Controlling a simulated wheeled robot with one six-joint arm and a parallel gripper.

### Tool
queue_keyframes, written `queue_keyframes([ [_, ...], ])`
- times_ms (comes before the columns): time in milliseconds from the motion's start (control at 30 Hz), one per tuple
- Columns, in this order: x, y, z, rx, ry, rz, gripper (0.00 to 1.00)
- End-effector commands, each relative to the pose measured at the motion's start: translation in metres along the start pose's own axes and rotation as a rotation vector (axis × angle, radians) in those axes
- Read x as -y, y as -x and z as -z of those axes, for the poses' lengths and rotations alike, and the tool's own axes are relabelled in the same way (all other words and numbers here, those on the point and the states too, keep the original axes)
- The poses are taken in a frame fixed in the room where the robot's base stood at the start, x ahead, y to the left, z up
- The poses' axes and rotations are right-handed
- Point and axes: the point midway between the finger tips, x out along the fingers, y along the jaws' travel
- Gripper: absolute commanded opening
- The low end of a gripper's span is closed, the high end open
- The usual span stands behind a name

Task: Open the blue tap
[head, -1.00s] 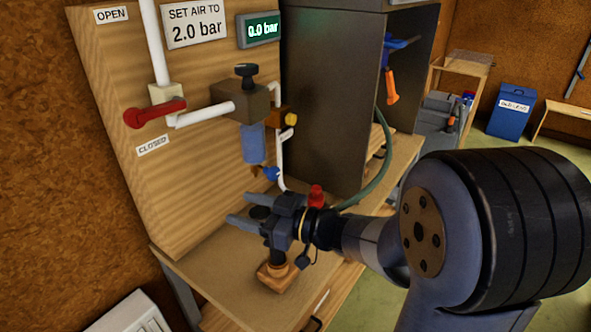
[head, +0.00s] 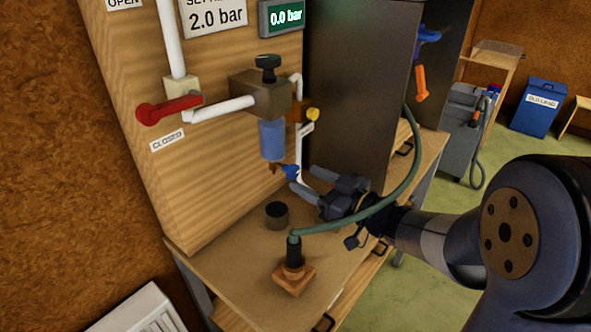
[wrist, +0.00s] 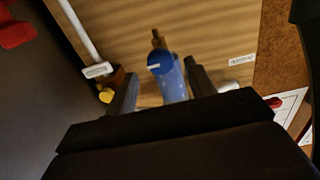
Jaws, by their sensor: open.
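The blue tap (head: 290,171) is a small blue handle on a brass stub under the blue filter bowl (head: 271,140), on the wooden panel. My gripper (head: 304,181) is open and empty, its fingertips just right of and below the tap. In the wrist view the round blue tap (wrist: 160,63) with a white mark shows between my two open fingers (wrist: 160,88), in front of the bowl (wrist: 174,86). I cannot tell whether either finger touches the tap.
A red lever (head: 168,109) lies by the CLOSED label (head: 167,140). The gauge (head: 283,17) reads 0.0 bar. A dark cabinet (head: 358,90) stands to the right.

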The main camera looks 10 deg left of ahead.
Motion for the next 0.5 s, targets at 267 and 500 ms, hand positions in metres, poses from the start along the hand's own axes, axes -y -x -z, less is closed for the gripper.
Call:
queue_keyframes([
  [267,0.001,-0.042,0.001,0.0,-0.001,0.002,0.52],
  [500,0.0,-0.051,0.0,0.0,0.0,-0.001,0.52],
])
